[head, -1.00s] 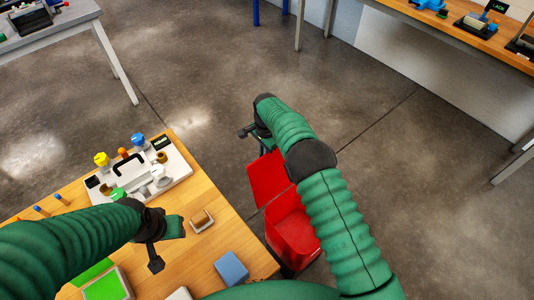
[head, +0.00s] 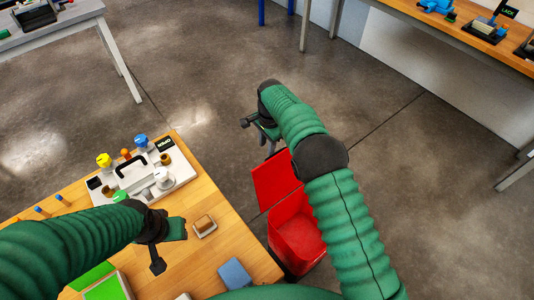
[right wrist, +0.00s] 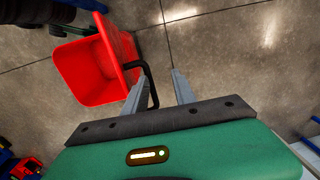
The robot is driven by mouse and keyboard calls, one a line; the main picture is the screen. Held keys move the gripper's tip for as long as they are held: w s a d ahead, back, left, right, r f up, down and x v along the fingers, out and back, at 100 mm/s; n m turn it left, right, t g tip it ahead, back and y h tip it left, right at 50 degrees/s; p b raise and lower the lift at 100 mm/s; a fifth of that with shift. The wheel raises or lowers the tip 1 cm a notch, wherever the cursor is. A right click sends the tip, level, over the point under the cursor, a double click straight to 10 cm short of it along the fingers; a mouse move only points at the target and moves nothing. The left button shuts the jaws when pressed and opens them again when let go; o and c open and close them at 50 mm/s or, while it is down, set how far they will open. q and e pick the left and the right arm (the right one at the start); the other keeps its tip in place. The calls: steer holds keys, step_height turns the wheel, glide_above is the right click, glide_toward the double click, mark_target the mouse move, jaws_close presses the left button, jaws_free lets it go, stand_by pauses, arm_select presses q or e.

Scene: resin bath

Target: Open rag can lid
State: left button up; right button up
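The red rag can (head: 297,238) stands on the floor beside the bench, partly behind my right arm. Its red lid (head: 272,182) is raised at the far side, and the can's inside shows. In the right wrist view the can (right wrist: 82,75) and lid (right wrist: 122,45) are at upper left. A black bent handle (right wrist: 149,78) by the lid reaches close to the left finger; contact cannot be told. My right gripper (head: 268,145), also in the right wrist view (right wrist: 159,76), is open just beyond the lid. My left gripper (head: 170,246) is open and empty above the bench.
Another workbench (head: 460,45) stands at upper right.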

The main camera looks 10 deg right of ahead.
step_height(320, 180, up, 11)
steer(key=s, duration=0.1)
steer(key=shift+d+r, duration=0.2)
steer(key=shift+d, duration=0.1)
